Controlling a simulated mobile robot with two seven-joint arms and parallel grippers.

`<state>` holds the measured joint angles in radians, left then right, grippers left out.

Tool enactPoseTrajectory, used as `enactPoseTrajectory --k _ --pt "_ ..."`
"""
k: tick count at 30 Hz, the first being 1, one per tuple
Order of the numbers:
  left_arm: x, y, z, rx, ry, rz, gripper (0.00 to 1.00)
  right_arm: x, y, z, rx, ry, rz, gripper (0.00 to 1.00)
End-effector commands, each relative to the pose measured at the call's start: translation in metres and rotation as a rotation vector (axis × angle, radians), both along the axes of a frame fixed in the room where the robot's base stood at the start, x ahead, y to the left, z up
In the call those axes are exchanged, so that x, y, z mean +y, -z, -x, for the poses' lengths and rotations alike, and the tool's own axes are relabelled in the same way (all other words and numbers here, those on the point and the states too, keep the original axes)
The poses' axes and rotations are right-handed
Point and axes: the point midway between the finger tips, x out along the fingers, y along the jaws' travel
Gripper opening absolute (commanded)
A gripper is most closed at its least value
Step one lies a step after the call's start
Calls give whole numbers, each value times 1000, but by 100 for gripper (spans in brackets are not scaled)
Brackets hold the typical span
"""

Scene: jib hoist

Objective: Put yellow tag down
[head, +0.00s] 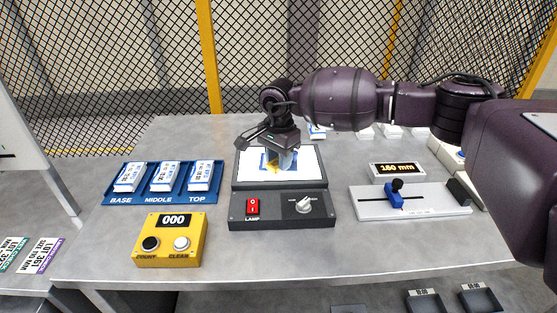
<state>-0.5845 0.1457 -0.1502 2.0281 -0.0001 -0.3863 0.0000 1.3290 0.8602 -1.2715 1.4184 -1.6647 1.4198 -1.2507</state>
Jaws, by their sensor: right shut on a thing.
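My right gripper (280,167) points down over the lit white panel of the lamp box (309,170). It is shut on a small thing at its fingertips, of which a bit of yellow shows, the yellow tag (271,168). The fingers hide most of the tag. A blue-and-white patch shows around the fingertips on the panel. I cannot tell whether the tag touches the panel. My left gripper is not in view.
The box front has a red lamp switch (252,207) and a knob (304,205). A blue tray (211,198) with white packs, labelled base, middle and top, and a yellow counter (188,256) reading 000 stand left. A slider gauge (425,208) and a 160 mm display (397,169) stand right.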

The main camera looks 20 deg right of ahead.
Motion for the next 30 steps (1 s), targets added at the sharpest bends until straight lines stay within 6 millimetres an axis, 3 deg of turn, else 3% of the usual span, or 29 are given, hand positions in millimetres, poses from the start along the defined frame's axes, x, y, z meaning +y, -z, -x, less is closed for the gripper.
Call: enactPoseTrajectory --k 14,15,19,30 --pt "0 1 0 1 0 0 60 0 9 0 -1 0 0 13" --pt "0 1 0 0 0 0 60 0 8 0 -2 0 -1 41" --pt "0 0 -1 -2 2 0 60 0 8 0 -2 0 -1 60" --pt "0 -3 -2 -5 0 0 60 0 1 -1 -4 0 -1 60"
